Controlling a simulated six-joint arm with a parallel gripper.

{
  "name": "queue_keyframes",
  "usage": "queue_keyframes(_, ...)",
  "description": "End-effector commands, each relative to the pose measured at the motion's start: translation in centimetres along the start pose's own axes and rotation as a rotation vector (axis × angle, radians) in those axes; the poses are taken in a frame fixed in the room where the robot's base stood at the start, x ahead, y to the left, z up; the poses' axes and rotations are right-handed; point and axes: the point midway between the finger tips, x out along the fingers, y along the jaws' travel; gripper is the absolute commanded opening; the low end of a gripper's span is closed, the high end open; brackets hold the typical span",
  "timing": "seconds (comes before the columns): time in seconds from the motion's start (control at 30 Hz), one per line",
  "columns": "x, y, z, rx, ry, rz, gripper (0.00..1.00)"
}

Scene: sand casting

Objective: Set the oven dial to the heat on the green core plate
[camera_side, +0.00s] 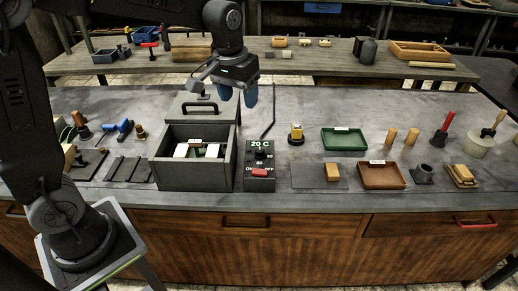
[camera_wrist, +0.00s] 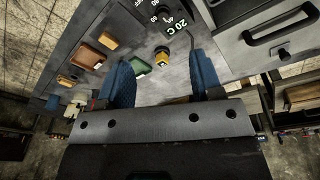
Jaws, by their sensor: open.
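The oven control box (camera_side: 260,180) stands right of the open grey oven box (camera_side: 179,174). The dial also shows at the top of the wrist view (camera_wrist: 164,17). The green core plate (camera_side: 343,143) lies further right with a white label too small to read; it also shows in the wrist view (camera_wrist: 139,67). My gripper (camera_side: 238,94) is open and empty, above and behind the control box; its blue fingers (camera_wrist: 163,76) frame the wrist view.
White blocks (camera_side: 198,150) sit inside the oven. A yellow-topped piece (camera_side: 296,134) stands between control box and green plate. A brown tray (camera_side: 381,178) lies nearer the front.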

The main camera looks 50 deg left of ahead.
Motion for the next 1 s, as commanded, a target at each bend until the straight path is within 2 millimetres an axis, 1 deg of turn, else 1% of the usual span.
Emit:
queue_keyframes(0.03,1.7,0.2,-1.5,-0.021,-0.032,-0.008,0.6)
queue_keyframes(0.1,3.5,0.4,-3.2,-0.049,-0.065,-0.018,0.6)
queue_keyframes(0.2,6.0,0.5,-5.0,-0.082,-0.104,-0.029,0.6)
queue_keyframes(0.33,8.1,0.6,-6.3,-0.109,-0.134,-0.039,0.6)
queue_keyframes(0.43,8.8,0.6,-6.7,-0.118,-0.144,-0.043,0.6)
queue_keyframes(0.57,9.8,0.6,-6.6,-0.12,-0.147,-0.044,0.6)
queue_keyframes(0.67,11.2,0.5,-6.3,-0.12,-0.149,-0.044,0.6)
queue_keyframes(1.0,18.0,0.3,-5.3,-0.119,-0.149,-0.045,0.6)
